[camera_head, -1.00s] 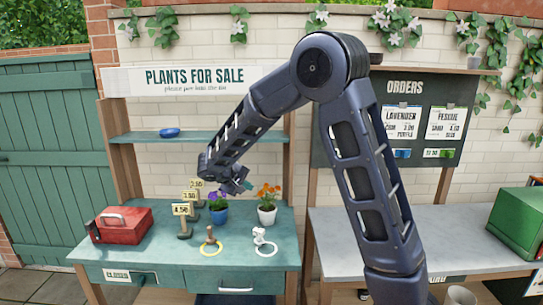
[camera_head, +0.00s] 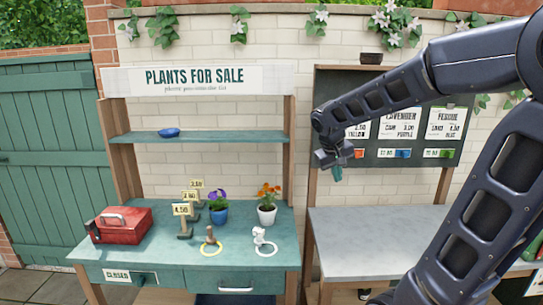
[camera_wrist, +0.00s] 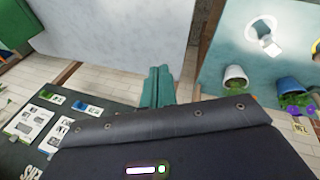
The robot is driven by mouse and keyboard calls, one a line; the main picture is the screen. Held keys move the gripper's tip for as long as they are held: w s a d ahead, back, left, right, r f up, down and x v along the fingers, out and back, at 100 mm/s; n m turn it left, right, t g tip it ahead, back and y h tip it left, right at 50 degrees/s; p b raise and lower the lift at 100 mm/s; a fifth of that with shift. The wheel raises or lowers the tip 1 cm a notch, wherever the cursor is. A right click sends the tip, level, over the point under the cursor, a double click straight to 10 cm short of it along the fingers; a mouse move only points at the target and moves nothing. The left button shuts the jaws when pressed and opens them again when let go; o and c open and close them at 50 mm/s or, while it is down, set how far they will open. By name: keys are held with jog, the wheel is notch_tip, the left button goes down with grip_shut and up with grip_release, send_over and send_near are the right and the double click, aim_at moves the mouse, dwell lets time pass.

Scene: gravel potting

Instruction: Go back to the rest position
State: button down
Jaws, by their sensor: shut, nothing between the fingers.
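My gripper (camera_head: 336,172) hangs in the air in front of the orders board, above the left end of the grey table. In the wrist view its teal fingers (camera_wrist: 158,87) are together with nothing between them. The gripper touches nothing that I can see. My arm reaches in from the right of the head view.
The green sales bench (camera_head: 130,221) holds a red toolbox (camera_head: 121,226), price signs (camera_head: 185,209), a purple-flowered blue pot (camera_head: 218,215) and an orange-flowered white pot (camera_head: 267,215). A blue bowl (camera_head: 169,132) is on the shelf.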

jog(key=s+d+m+y, duration=0.1)
jog(key=s+d, duration=0.2)
jog(key=s, duration=0.4)
jog(key=s+d+m+t+y, duration=0.1)
jog(key=s+d+m+y, duration=0.1)
jog(key=s+d, duration=0.2)
jog(key=s, duration=0.3)
jog(key=shift+s+r+t, duration=0.3)
jog(key=shift+s, duration=0.05)
